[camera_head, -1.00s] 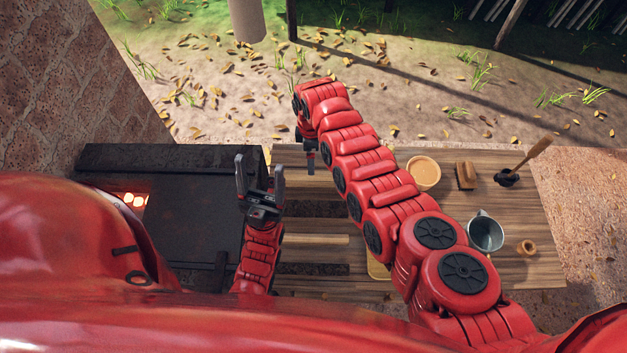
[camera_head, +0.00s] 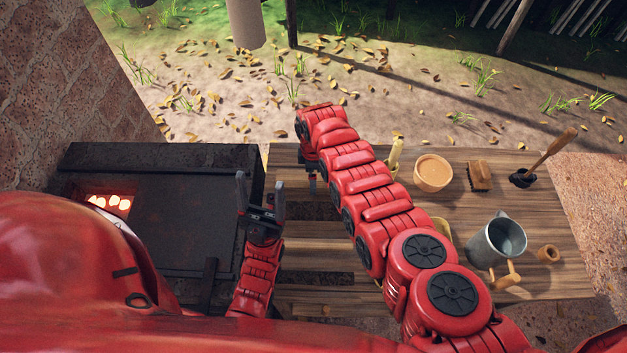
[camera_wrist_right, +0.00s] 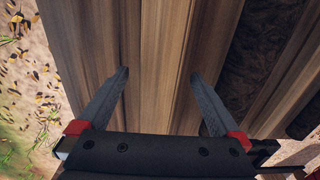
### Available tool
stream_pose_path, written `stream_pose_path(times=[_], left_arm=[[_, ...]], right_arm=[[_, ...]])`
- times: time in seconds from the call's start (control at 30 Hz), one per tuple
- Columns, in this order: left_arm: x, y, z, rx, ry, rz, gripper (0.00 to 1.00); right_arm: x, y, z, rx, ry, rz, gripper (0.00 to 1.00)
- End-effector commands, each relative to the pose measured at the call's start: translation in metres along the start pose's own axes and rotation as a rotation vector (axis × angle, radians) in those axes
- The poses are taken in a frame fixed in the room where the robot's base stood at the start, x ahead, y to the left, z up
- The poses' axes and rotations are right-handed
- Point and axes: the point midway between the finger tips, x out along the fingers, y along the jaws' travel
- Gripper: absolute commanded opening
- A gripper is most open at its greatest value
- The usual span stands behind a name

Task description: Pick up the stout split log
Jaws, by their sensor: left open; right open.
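I cannot pick out the stout split log in either view; my right arm hides part of the wooden table (camera_head: 545,215). My right gripper (camera_head: 312,180) hangs at the end of that arm over the table's left part, mostly hidden in the head view. In the right wrist view its two fingers (camera_wrist_right: 160,75) are spread, with brown wood grain beyond and between them and nothing gripped. My left gripper (camera_head: 262,203) is open and empty, its fingers pointing away from me near the right edge of the dark stove (camera_head: 185,215).
Glowing embers (camera_head: 110,202) show in the stove's opening. Dark strips (camera_head: 315,279) cross the table's left part.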

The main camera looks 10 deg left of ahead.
Motion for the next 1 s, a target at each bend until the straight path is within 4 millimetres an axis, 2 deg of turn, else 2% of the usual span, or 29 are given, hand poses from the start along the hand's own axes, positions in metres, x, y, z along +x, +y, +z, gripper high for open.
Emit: stream_pose_path(times=[0.07,0.6,1.0], left_arm=[[0.0009,0.0000,-0.0002,0.000,0.000,0.000,0.69],[0.0008,0.0000,-0.0001,0.000,0.000,0.000,0.69],[0.0013,-0.0001,-0.0002,0.000,0.000,0.000,0.69]], right_arm=[[-0.0009,0.0000,0.0001,0.000,0.000,0.000,0.96],[-0.0006,-0.0001,0.0005,0.001,0.000,0.000,0.00],[-0.0026,0.0002,0.0005,0.001,0.000,0.000,0.00]])
